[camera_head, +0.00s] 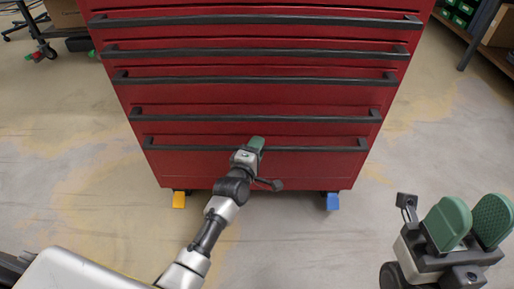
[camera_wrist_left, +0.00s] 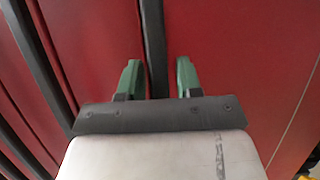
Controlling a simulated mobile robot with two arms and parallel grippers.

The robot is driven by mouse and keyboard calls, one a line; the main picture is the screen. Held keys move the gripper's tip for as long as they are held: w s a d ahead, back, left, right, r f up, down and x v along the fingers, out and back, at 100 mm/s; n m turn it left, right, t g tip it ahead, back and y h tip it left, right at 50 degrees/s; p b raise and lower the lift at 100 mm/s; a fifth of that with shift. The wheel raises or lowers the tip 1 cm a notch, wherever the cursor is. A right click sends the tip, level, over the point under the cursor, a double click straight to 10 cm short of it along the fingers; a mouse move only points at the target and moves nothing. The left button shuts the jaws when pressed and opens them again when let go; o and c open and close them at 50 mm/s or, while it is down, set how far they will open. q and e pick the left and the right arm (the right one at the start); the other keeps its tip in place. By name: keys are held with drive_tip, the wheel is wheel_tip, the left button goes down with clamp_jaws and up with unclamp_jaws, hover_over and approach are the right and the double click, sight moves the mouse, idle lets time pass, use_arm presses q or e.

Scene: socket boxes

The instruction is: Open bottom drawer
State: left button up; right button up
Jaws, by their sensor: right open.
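The bottom drawer (camera_head: 190,165) is the lowest red front of the cabinet in the head view and looks closed. Its long black handle (camera_head: 320,149) runs along its top. My left gripper (camera_head: 256,144) is at the middle of this handle. In the left wrist view, the black handle bar (camera_wrist_left: 153,45) passes between the two green fingers of the left gripper (camera_wrist_left: 158,77). The fingers stand apart, with a gap beside the bar. My right gripper (camera_head: 468,222) is open and empty at the lower right, away from the cabinet.
The red cabinet (camera_head: 245,100) has several more drawers with black handles above, all looking closed. A yellow caster part (camera_head: 179,200) and a blue one (camera_head: 332,202) show under it. Shelving with green bins (camera_head: 462,12) stands at the upper right. The floor before the cabinet is clear.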

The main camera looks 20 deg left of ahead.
use_arm(q)
clamp_jaws()
